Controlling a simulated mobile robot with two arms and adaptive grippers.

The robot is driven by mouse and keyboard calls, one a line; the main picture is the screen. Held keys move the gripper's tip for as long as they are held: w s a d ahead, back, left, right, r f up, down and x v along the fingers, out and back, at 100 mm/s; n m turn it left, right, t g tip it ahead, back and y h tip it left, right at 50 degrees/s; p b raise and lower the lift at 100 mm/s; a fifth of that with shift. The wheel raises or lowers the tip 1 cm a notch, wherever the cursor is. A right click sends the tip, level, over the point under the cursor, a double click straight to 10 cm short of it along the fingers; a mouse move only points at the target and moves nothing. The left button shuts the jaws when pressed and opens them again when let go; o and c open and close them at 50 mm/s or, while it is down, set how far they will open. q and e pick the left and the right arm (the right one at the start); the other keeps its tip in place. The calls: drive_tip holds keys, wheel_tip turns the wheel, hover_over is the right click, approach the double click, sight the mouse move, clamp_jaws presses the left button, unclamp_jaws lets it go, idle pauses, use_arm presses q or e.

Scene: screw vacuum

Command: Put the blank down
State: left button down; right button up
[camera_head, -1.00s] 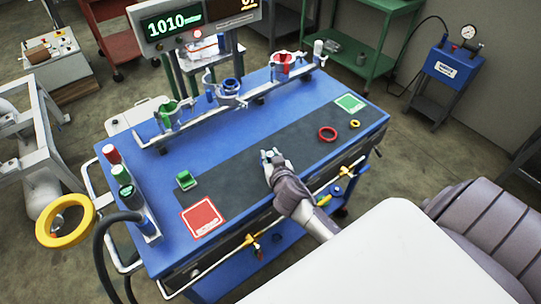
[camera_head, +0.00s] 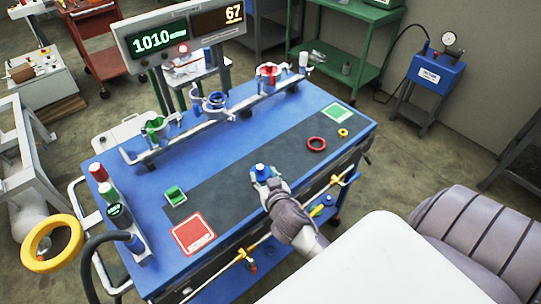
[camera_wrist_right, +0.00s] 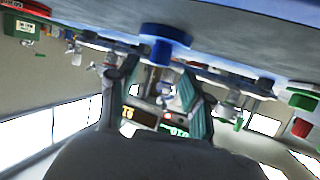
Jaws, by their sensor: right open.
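A blue round piece (camera_head: 263,171), which I take to be the blank, rests on the dark mat (camera_head: 225,185) of the blue bench. In the right wrist view the blue piece (camera_wrist_right: 165,36) sits against the bench top, which shows upside down at the top of that picture. My right gripper (camera_head: 266,180) is at the near side of the piece. Its two fingers show apart in the wrist view (camera_wrist_right: 153,85), with the piece beyond their tips. I see no grip on it. My left gripper is not in view.
A green block (camera_head: 175,196) and a red square (camera_head: 193,235) are to the left. A rail with clamps (camera_head: 213,104) runs along the back. Bare mat surrounds the piece.

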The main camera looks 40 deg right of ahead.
drive_tip(key=v, duration=0.7)
drive_tip(key=shift+b, duration=0.35)
drive_tip(key=shift+d+r, duration=0.1)
